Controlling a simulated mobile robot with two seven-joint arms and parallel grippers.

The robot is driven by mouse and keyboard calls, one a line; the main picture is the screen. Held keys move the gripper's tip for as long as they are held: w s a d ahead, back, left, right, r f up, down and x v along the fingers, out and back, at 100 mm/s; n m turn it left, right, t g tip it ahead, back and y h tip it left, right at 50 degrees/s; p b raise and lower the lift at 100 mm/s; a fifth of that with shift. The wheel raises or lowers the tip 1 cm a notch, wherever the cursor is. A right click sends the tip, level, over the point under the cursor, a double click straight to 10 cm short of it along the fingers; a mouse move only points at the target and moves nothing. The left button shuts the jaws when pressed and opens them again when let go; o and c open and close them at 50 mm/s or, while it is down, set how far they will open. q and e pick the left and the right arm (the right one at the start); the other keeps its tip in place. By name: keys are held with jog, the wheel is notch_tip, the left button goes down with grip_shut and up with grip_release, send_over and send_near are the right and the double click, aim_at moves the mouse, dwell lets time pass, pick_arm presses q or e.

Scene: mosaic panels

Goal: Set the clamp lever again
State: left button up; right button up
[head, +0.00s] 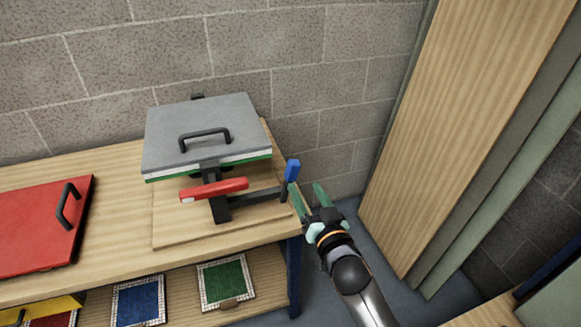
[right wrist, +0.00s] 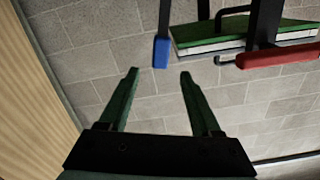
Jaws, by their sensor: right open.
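A press with a grey lid (head: 205,125) stands on the wooden bench, a green and white panel (head: 250,158) showing under the lid. A red-handled lever (head: 215,190) lies across its front. A dark arm with an upright blue-tipped lever (head: 292,171) sticks out to the right. I cannot tell which is the clamp lever. My right gripper (head: 305,191) is open and empty, just right of the blue tip. In the right wrist view, the blue tip (right wrist: 161,52) appears beyond the gap between the fingertips (right wrist: 159,72), apart from them. The red handle (right wrist: 275,57) is further right. My left gripper is not in view.
A red lid with a black handle (head: 67,205) lies on the bench (head: 120,180) at left. Mosaic panels, blue (head: 138,300) and green (head: 224,282), rest on the lower shelf. Tall wooden boards (head: 455,110) stand at right. A block wall (head: 320,90) is behind.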

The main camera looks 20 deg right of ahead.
aim_at(295, 171)
jog(key=w, duration=0.9)
jog(key=shift+w+a+b, duration=0.2)
jog(key=shift+w+b, duration=0.05)
jog(key=shift+b, duration=0.15)
jog(key=shift+c, duration=0.2)
grip_shut()
jog(key=shift+f, duration=0.1)
dwell(0.6)
